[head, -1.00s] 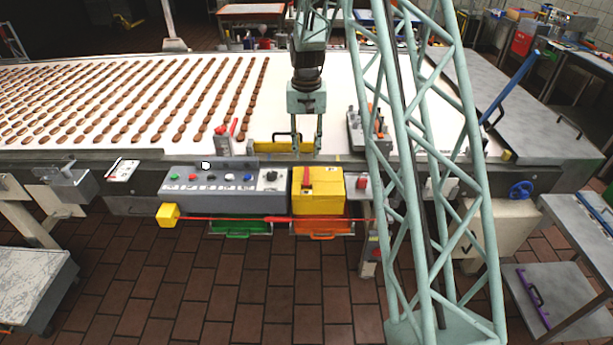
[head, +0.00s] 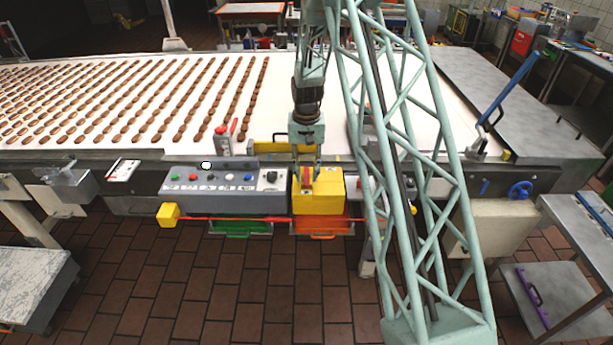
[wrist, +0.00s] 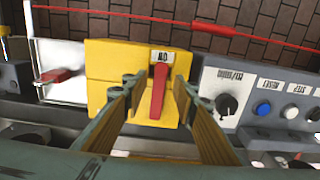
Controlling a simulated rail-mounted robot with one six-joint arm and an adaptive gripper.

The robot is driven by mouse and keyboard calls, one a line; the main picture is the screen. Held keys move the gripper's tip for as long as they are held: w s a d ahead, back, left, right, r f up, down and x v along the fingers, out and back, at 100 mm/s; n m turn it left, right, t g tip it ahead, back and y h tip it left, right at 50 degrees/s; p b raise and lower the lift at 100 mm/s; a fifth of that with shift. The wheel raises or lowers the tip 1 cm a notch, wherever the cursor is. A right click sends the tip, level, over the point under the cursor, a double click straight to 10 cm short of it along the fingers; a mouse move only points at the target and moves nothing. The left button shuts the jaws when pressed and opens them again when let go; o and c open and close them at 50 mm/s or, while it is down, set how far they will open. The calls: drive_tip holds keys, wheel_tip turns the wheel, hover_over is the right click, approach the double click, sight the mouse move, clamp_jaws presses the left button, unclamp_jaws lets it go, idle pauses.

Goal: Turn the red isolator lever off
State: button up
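The yellow isolator box (head: 325,195) is mounted on the front of the conveyor, right of the grey control panel. Its red lever (wrist: 158,96) lies in line with a white label (wrist: 162,57) reading "ON", upside down in the wrist view. My gripper (head: 306,178) points down over the box's left part. In the wrist view my gripper (wrist: 156,88) is open, with one finger on each side of the red lever. Gaps show between the lever and both fingers. The head view partly hides the lever behind the fingers.
The grey control panel (head: 215,202) with buttons and a black knob (wrist: 226,104) is beside the box. A smaller red handle (wrist: 54,76) sits on a white plate on the other side. A red rod (head: 235,218) runs below. Green (head: 232,234) and orange (head: 320,237) bins hang underneath.

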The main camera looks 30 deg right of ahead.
drive_tip(key=shift+f, duration=0.55)
drive_tip(key=shift+c, duration=0.6)
clamp_jaws()
